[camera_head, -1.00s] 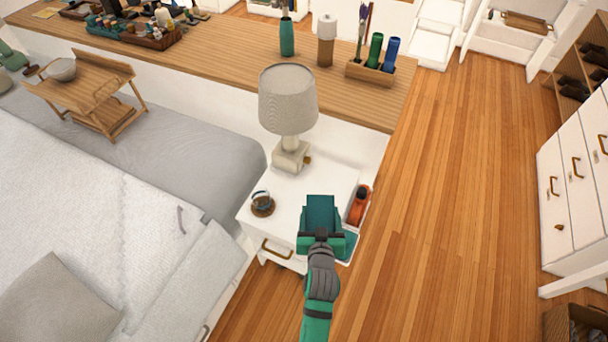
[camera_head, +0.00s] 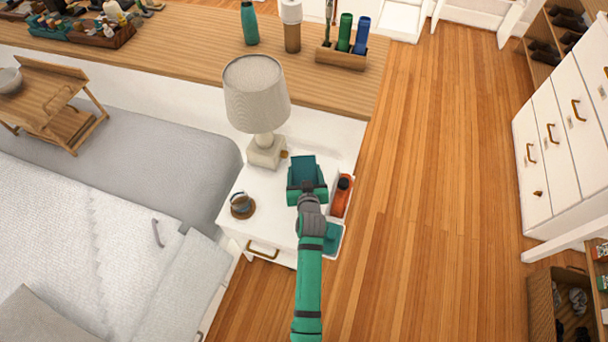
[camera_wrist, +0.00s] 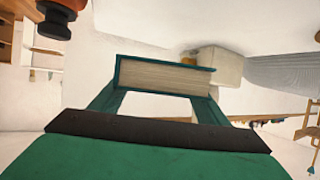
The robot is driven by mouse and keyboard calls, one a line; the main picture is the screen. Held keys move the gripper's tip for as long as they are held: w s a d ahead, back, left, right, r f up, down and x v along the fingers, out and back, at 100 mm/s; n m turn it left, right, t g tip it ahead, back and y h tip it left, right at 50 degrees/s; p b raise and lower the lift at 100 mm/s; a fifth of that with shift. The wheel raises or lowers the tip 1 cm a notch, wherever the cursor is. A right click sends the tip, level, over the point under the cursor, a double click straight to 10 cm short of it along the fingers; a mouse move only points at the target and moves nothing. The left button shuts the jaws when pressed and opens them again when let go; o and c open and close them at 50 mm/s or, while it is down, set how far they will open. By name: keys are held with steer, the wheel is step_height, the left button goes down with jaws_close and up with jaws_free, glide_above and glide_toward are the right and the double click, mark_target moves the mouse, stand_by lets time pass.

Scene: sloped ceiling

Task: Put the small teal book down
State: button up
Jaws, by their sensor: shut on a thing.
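The small teal book (camera_head: 302,168) is held in my gripper (camera_head: 306,185), over the white nightstand (camera_head: 268,222). In the wrist view the book (camera_wrist: 165,76) sits between the two teal fingers of my gripper (camera_wrist: 160,98), its cream page edges facing the camera. I cannot tell whether the book touches the nightstand top. My gripper hides part of the book and the top behind it in the head view.
A grey lamp (camera_head: 257,95) stands at the back of the nightstand. A small round object on a brown base (camera_head: 242,205) is at the left. An orange item (camera_head: 341,195) and a teal item (camera_head: 331,238) lie along the right side. The nightstand's middle front is clear.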

mark_target(305, 170)
steer(key=w+f, duration=0.1)
steer(key=f, duration=0.1)
steer(key=w+f, duration=0.2)
steer(key=shift+w+d, duration=0.1)
steer(key=shift+w, duration=0.1)
step_height(305, 170, down, 2)
steer(key=shift+w+f, duration=0.1)
steer(key=shift+f, duration=0.35)
steer(key=shift+d, duration=0.1)
steer(key=shift+f, duration=0.1)
steer(key=shift+f, duration=0.15)
steer(key=o, duration=1.2)
steer(key=shift+a, duration=0.2)
